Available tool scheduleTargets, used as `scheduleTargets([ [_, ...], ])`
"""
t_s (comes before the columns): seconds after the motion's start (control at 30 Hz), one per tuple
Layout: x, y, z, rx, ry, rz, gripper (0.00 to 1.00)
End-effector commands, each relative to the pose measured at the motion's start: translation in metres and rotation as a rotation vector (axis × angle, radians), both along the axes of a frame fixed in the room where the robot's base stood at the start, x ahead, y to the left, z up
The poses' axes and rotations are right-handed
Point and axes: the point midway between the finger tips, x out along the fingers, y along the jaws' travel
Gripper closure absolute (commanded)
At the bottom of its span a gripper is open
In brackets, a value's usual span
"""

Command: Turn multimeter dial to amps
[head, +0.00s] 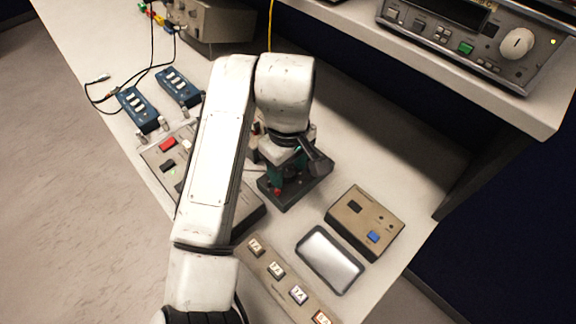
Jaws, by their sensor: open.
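A grey bench instrument (480,45) stands on the raised shelf at the upper right. It has a dark display, several buttons, one of them green, and a large white dial (517,42) on its right side. It may be the multimeter; I cannot read its markings or the dial's setting. My gripper (300,160) points down over a dark-based green device (290,185) in the middle of the bench, far to the lower left of the dial. The gripper is open; its fingers are partly hidden by my wrist, and I cannot tell whether they touch the device.
A beige box (365,222) with a blue button, a grey tray (330,260) and a strip of labelled switches (277,270) lie in front. Blue terminal blocks (138,108) with black cables are at left. My arm partly covers a button panel (162,165). The shelf edge overhangs the bench.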

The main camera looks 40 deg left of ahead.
Motion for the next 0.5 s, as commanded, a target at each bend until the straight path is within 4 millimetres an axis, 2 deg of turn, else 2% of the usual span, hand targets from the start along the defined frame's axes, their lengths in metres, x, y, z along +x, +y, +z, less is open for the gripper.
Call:
scheduleTargets([
  [0.3, -0.0001, -0.0002, -0.0030, -0.001, 0.000, 0.000, 0.44],
  [0.5, 0.0000, -0.0002, -0.0028, -0.001, 0.000, 0.000, 0.63],
])
